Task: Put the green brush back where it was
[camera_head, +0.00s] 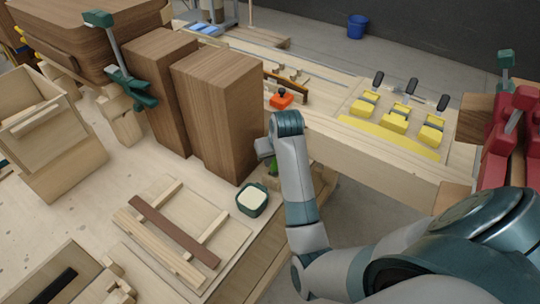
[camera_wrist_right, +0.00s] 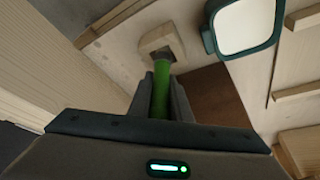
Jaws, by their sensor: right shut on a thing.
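The green brush shows in the right wrist view with its green handle (camera_wrist_right: 160,97) between the fingers and a pale block-like part (camera_wrist_right: 160,40) at its far end. My right gripper (camera_wrist_right: 162,90) is shut on the handle. In the head view my right gripper (camera_head: 266,150) is beside the tall brown wooden block, and only a bit of the green brush (camera_head: 274,168) shows below it. I cannot tell whether the brush touches the bench. A dark green pot (camera_head: 252,199) with cream contents stands close by and also shows in the wrist view (camera_wrist_right: 246,28). My left gripper is out of view.
Tall brown blocks (camera_head: 222,110) stand left of my right gripper. A wooden frame with a brown strip (camera_head: 175,231) lies in front. An orange tool (camera_head: 281,100) and yellow clamps (camera_head: 395,121) sit on the bench behind. A green clamp (camera_head: 130,85) stands at left.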

